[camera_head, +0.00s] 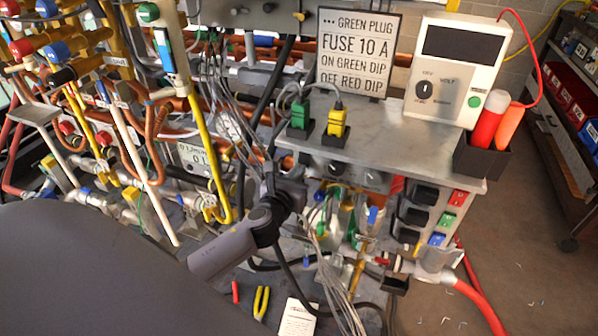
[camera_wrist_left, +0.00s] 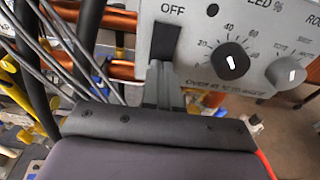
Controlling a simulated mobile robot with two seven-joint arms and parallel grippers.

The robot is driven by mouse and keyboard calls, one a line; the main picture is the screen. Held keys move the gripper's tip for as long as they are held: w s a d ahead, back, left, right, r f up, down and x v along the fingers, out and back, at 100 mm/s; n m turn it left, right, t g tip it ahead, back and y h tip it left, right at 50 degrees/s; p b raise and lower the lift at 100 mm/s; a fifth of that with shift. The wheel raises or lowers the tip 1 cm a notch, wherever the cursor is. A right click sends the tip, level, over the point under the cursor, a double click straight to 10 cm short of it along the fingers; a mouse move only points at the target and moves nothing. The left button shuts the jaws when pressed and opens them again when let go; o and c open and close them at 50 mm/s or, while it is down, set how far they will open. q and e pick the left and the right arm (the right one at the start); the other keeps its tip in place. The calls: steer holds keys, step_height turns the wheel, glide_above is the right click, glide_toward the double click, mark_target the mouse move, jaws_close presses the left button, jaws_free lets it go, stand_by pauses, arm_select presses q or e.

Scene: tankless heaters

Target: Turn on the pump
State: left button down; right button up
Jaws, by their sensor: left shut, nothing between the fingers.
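My left gripper (camera_head: 270,180) reaches in among cables, left of the metal shelf. In the left wrist view its fingers (camera_wrist_left: 160,82) are shut and empty. Their tips are just below a black rocker switch (camera_wrist_left: 165,42) on a grey panel (camera_wrist_left: 195,72); I cannot tell if they touch it. "OFF" is printed above the switch. A black knob (camera_wrist_left: 232,62) with a percent scale and a grey knob (camera_wrist_left: 286,74) sit to the right of it. No pump can be clearly made out. My right gripper is not in view.
The metal shelf (camera_head: 425,145) carries a green plug (camera_head: 300,113), a yellow plug (camera_head: 337,120), a sign (camera_head: 358,50) and a voltmeter (camera_head: 450,70). Black sockets and coloured switches (camera_head: 450,210) are below its right end. Pipes and loose cables (camera_head: 225,85) crowd the left. Open floor is right.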

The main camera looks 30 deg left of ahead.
arm_select(q)
steer(key=shift+w+a, duration=0.1)
steer(key=shift+w, duration=0.4)
